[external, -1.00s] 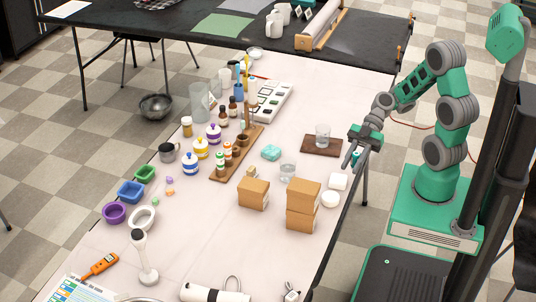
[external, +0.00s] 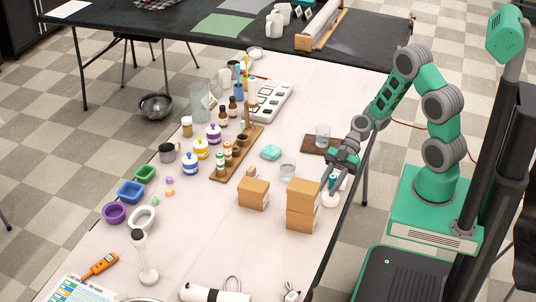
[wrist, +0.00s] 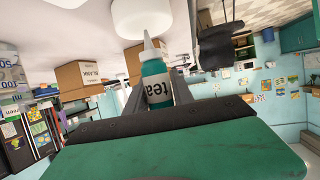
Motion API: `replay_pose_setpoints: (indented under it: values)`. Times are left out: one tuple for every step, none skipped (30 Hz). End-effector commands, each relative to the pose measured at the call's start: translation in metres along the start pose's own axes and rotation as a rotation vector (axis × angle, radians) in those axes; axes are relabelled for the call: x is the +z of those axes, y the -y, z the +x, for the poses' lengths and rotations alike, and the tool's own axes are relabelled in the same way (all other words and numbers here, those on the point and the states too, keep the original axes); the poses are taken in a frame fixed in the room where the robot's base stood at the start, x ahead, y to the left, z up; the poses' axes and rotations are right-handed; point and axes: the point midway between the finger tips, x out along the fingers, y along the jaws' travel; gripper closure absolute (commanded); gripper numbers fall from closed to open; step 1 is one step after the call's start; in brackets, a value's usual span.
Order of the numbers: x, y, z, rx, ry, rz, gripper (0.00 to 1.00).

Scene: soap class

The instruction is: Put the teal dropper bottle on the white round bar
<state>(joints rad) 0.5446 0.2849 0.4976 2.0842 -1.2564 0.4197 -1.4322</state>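The teal dropper bottle (wrist: 157,82), with a white nozzle and a white label, sits between the two fingers of my gripper (wrist: 158,90) in the wrist view. My gripper (external: 333,180) is shut on it and holds it near the table's right edge. In the wrist view the nozzle points toward the white round bar (wrist: 140,18). In the external view the white round bar (external: 331,201) lies on the table just below the fingertips. Whether the bottle touches it I cannot tell; the fingers hide much of the bottle.
Stacked cardboard boxes (external: 302,205) stand close to the left of my gripper, with another box (external: 253,193) beyond. A white block (external: 342,181) is partly hidden behind the gripper. A glass (external: 323,136) stands on a brown board (external: 314,144) farther back.

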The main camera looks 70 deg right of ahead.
Motion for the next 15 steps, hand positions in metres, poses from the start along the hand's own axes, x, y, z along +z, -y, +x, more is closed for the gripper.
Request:
replay_pose_setpoints:
  values:
    - [-0.0004,0.0,-0.0002,0.0,0.0,0.0,0.66]
    - [-0.0004,0.0,-0.0002,0.0,0.0,0.0,0.64]
    - [-0.0004,0.0,-0.0002,0.0,0.0,0.0,0.6]
    - [-0.0004,0.0,-0.0002,0.0,0.0,0.0,0.58]
    - [-0.0005,0.0,-0.0002,0.0,0.0,0.0,0.55]
    - [-0.0005,0.0001,-0.0002,0.0,0.0,0.0,0.53]
    - [-0.0005,0.0001,-0.0003,0.0,0.0,0.0,0.53]
    - [-0.0005,0.0,-0.0003,0.0,0.0,0.0,0.53]
    - [-0.0005,0.0001,-0.0003,0.0,0.0,0.0,0.53]
    - [-0.0005,0.0001,-0.0003,0.0,0.0,0.0,0.53]
    - [-0.0005,0.0001,-0.0003,0.0,0.0,0.0,0.53]
    - [-0.0007,0.0,-0.0003,0.0,0.0,0.0,0.53]
    - [-0.0013,0.0,-0.0006,0.0,0.0,0.0,0.53]
    - [-0.0026,0.0,-0.0011,0.0,0.0,0.0,0.53]
    - [-0.0033,-0.0002,-0.0027,0.001,0.0,0.0,0.53]
